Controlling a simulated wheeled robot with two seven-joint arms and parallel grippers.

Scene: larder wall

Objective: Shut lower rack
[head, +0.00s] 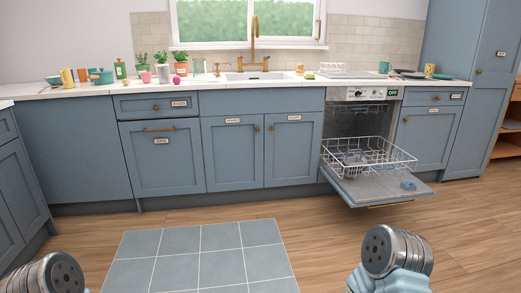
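The dishwasher (358,125) stands open on the right of the head view, its door (385,190) folded down just above the floor. The lower rack (395,163), a white wire basket, is pulled out over the open door. A grey basket (353,164) sits in the rack's left part. A small blue item (409,185) lies on the door's inner face near its right edge. Parts of my two arms show at the bottom left and bottom right corners, well in front of the dishwasher. Neither gripper's fingers are visible.
Blue cabinets run along both sides of the dishwasher. The counter (220,83) above holds plants, cups, a sink with a brass tap and a dish rack (345,74). A tiled blue-grey mat (200,255) lies on the wooden floor. The floor before the door is clear.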

